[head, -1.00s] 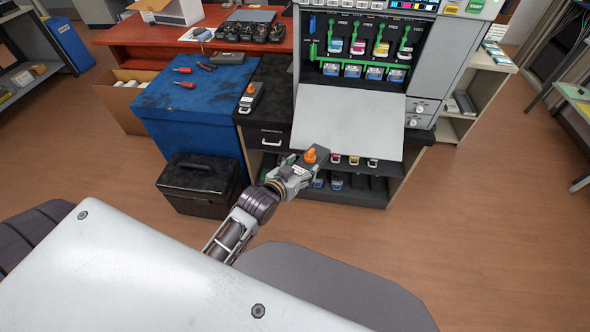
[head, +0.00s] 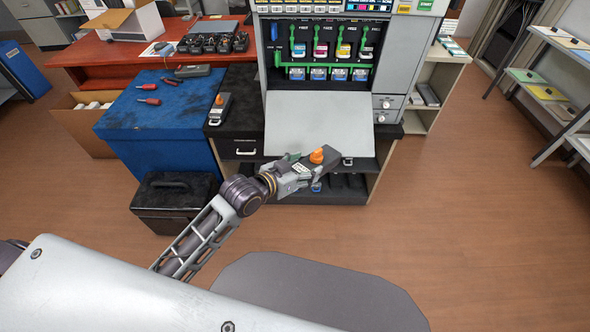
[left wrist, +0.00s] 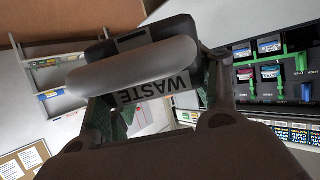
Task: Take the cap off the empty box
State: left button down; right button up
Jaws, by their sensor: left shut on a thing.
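My left gripper (head: 306,171) is shut on a dark grey box (head: 327,163) with an orange cap (head: 317,155) on its top. It holds the box in the air before the open front of the printer cabinet. In the left wrist view the held box (left wrist: 118,45) sits between the fingers, and a "WASTE" label shows on it; its cap is hidden there. A second dark box (head: 222,112) with an orange cap (head: 218,99) lies on the black cabinet top. I cannot tell from the frames which box is empty. My right gripper is not in view.
The printer (head: 325,50) has a grey flap (head: 320,125) folded down. A blue-topped cabinet (head: 150,125) carries red-handled tools (head: 148,101). A black case (head: 175,198) stands on the floor. The wooden floor to the right (head: 470,190) is clear.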

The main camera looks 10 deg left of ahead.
aim_at(320, 162)
pick_arm(q)
jog(key=shift+w+d+r+m+g+h, duration=0.15)
jog(key=shift+d+r+m+h, duration=0.15)
jog(key=shift+d+r, duration=0.15)
jog(key=shift+s+d+r+m+g+h, duration=0.1)
jog(key=shift+d+r+m+g+h, duration=0.15)
jog(key=shift+d, duration=0.3)
jog(key=shift+w+d+r+m+g+h, duration=0.15)
jog(key=shift+d+r+m+h, duration=0.25)
jog(key=shift+d, duration=0.2)
jog(key=shift+d+r+m+g+h, duration=0.15)
jog(key=shift+d+r+h, duration=0.1)
jog(key=shift+d+r, duration=0.3)
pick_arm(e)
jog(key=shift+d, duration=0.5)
pick_arm(q)
jog(key=shift+f, duration=0.1)
